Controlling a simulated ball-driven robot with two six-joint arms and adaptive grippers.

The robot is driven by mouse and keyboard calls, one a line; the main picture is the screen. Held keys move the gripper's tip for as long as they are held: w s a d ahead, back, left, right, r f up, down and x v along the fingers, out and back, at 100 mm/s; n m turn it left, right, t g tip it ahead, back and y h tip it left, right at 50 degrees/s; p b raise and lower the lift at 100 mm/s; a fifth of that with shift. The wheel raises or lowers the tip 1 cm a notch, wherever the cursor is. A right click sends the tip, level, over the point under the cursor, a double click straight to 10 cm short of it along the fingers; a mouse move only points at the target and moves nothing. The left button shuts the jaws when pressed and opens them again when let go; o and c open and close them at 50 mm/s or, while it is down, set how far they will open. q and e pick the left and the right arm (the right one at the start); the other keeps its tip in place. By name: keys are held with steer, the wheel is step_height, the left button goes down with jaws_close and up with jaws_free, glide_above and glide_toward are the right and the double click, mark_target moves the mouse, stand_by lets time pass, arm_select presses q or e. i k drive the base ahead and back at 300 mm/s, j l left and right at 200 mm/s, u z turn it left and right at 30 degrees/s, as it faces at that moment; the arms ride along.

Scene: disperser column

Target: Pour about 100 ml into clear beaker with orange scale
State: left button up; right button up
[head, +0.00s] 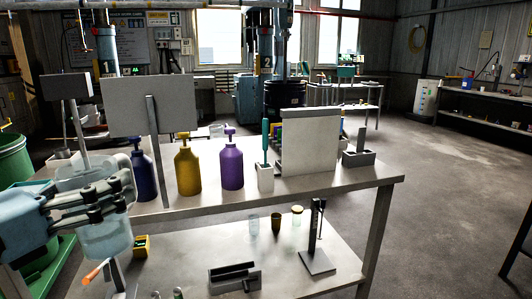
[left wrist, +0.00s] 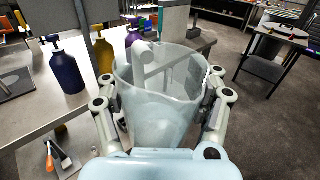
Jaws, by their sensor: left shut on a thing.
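My left gripper (head: 112,198) is shut on a large clear beaker (head: 106,238), with its fingers across the beaker's sides. The beaker is held about upright at the left of the head view, in front of the bench's left end. In the left wrist view, the beaker (left wrist: 158,112) stands between the fingers of the left gripper (left wrist: 160,108), its open rim towards the camera. A grey rod-like shape shows in or through it. I cannot make out a scale on it or tell whether it holds liquid. A small clear vessel (head: 254,224) stands on the lower shelf. My right gripper is not in view.
On the bench (head: 330,184) stand a dark blue bottle (head: 144,176), a yellow bottle (head: 188,172) and a purple bottle (head: 232,168), all with pump tops. A grey panel (head: 150,106) rises behind the held beaker. A black stand (head: 317,258) is on the lower shelf.

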mark_target(215, 131)
steer(key=z, duration=0.7)
steer(key=i+l+z, duration=0.15)
steer(key=i+z, duration=0.25)
steer(key=i+j+z, duration=0.1)
steer(key=i+z, duration=0.35)
steer(key=i, duration=0.15)
steer(key=i+l+z, duration=0.1)
steer(key=i+z, duration=0.25)
steer(key=i, duration=0.3)
steer(key=i+z, duration=0.4)
steer(key=i, duration=0.3)
steer(key=i+u, duration=0.45)
steer(key=i, duration=0.2)
steer(key=i+l+u, duration=0.15)
steer(key=i+u, duration=0.35)
steer(key=i, duration=0.15)
steer(key=i+j+u, duration=0.15)
steer(key=u, duration=0.25)
steer(key=i+u, duration=0.6)
steer(key=u, duration=0.15)
steer(key=i+l+u, duration=0.15)
steer(key=u, duration=0.2)
steer(key=i+j+u, duration=0.15)
steer(key=i+u, duration=0.3)
steer(key=i+j+u, duration=0.1)
steer(key=i+u, duration=0.25)
steer(key=u, duration=0.15)
steer(key=i+l+u, duration=0.15)
steer(key=i+u, duration=0.3)
steer(key=k, duration=0.05)
